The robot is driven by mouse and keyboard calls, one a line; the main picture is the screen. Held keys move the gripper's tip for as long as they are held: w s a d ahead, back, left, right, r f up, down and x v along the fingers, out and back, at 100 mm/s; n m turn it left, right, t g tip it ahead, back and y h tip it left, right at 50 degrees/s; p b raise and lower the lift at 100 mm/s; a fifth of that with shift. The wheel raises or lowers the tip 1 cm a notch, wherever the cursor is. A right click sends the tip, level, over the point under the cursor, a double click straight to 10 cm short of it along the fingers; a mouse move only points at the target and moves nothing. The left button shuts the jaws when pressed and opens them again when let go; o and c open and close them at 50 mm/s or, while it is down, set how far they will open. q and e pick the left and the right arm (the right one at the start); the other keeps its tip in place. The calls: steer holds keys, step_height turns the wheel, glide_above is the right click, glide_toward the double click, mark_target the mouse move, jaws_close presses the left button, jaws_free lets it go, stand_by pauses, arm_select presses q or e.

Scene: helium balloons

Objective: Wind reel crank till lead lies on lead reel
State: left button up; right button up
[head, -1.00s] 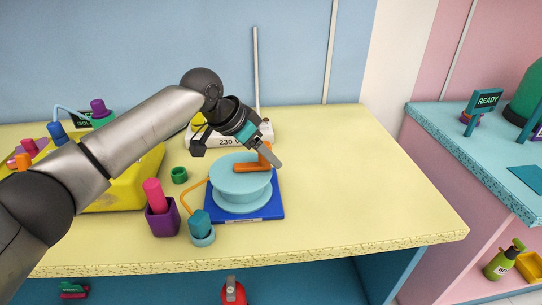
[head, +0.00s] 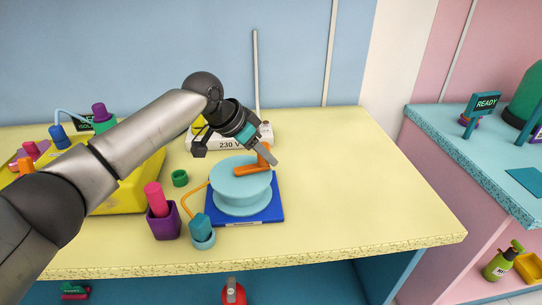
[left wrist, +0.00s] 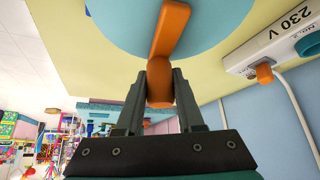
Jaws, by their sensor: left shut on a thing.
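The light blue lead reel (head: 240,187) stands on a blue base plate (head: 272,210) on the yellow table. Its orange reel crank (head: 248,170) lies across the top, with an upright handle at the far right side. My left gripper (head: 267,154) is shut on that handle; the left wrist view shows the orange handle (left wrist: 160,85) between the two fingers. The orange lead (head: 187,203) runs off the reel's left side in a loose loop to a teal plug (head: 201,226), which sits in a light teal holder (head: 203,241). My right gripper is out of view.
A purple pot with a pink peg (head: 163,222) stands left of the plug. A white 230 V socket strip (head: 230,144) is behind the reel, and a yellow block (head: 130,190) is at left. The table's right side is clear.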

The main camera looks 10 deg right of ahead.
arm_select(q)
steer(key=shift+a, duration=0.1)
steer(key=shift+w+a+p, duration=0.15)
steer(key=shift+w+p, duration=0.2)
steer(key=shift+w, duration=0.25)
steer(key=shift+w+a, duration=0.4)
steer(key=shift+w, duration=0.15)
